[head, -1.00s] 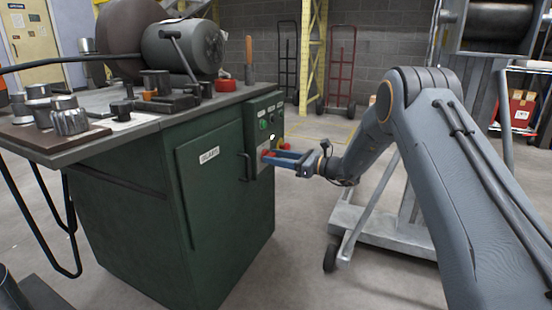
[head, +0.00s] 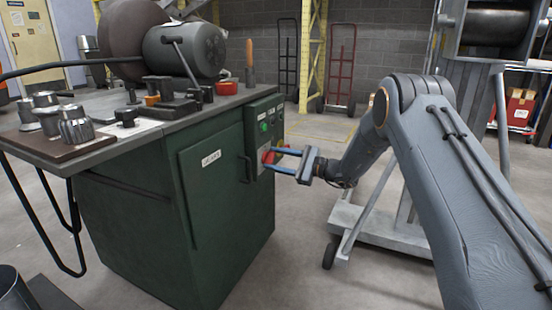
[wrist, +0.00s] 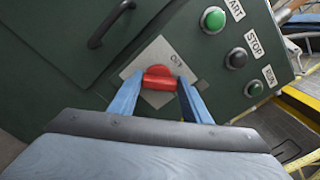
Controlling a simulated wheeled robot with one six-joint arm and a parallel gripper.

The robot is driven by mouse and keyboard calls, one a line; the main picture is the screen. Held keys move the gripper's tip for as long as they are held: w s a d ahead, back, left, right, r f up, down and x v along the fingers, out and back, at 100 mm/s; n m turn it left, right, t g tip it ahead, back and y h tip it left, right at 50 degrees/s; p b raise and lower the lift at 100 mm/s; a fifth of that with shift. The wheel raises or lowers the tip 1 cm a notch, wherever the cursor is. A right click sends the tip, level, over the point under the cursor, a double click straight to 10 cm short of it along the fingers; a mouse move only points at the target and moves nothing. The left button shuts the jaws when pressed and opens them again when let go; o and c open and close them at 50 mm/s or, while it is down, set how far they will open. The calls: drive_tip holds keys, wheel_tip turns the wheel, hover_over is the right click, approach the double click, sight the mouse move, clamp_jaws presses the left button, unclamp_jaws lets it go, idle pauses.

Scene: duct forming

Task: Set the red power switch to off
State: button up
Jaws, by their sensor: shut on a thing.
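The red power switch (wrist: 160,77) sits on a light square plate (wrist: 158,52) on the green machine cabinet. The plate looks tilted in the wrist view, and a label reading OFF (wrist: 177,60) is printed above and to the right of the knob. My gripper (wrist: 158,84) is shut on the switch, with one blue finger on each side of the red knob. In the head view my gripper (head: 271,157) reaches the cabinet front from the right, and its fingers partly hide the switch (head: 267,155). I cannot tell exactly where the knob points.
A wheeled metal stand (head: 385,235) is behind my arm.

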drive_tip(key=n+p, duration=0.1)
drive_tip(key=n, duration=0.4)
drive_tip(key=shift+s+n, duration=0.1)
drive_tip(key=shift+n, duration=0.2)
drive_tip(key=shift+f+n, duration=0.1)
drive_tip(key=shift+n, duration=2.1)
drive_tip(key=o, duration=1)
drive_tip(key=shift+o, duration=0.2)
drive_tip(key=p+v, duration=0.2)
drive_tip(key=v, duration=0.5)
drive_tip(key=shift+s+d+p, duration=0.2)
drive_tip(key=shift+d+p, duration=0.1)
drive_tip(key=shift+d, duration=0.05)
